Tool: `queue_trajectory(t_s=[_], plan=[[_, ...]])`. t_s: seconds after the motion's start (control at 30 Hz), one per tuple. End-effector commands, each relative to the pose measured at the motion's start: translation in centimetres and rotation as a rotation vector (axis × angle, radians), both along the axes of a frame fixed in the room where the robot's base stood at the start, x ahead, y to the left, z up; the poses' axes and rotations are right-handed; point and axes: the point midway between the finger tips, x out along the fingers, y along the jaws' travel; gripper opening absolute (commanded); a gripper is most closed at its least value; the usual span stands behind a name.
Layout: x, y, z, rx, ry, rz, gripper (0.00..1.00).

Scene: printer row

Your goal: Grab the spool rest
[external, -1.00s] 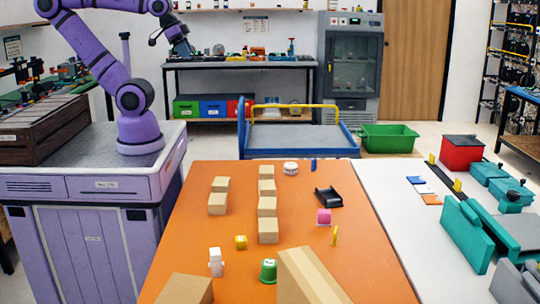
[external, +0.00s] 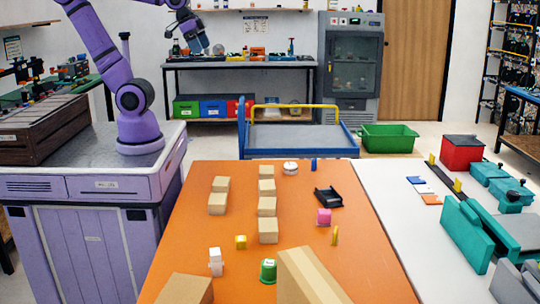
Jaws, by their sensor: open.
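A black, low, tray-like holder (external: 328,196), which looks like the spool rest, lies on the right part of the orange table top (external: 330,265). It sits tilted in the picture, with raised edges, and nothing is in it. My gripper (external: 204,50) is at the upper left, high up, in front of the back bench in the picture. It is open and far from the black holder. Its fingers are small and hard to make out. Part of my arm runs out of the top of the picture.
Several cardboard boxes (external: 267,207) stand in rows left of the holder. A green cup (external: 268,270) and large box (external: 308,280) are in front.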

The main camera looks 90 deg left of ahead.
Motion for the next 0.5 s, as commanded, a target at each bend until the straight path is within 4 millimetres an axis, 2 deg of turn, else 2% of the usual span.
queue_trajectory(t_s=[0.03,0.27,0.5], plan=[[1.8,-0.2,0.2,0.014,0.018,-0.030,0.98],[9.2,-1.4,0.4,0.072,0.071,-0.178,0.98],[17.1,-3.1,-1.3,0.124,0.126,-0.334,0.98]])
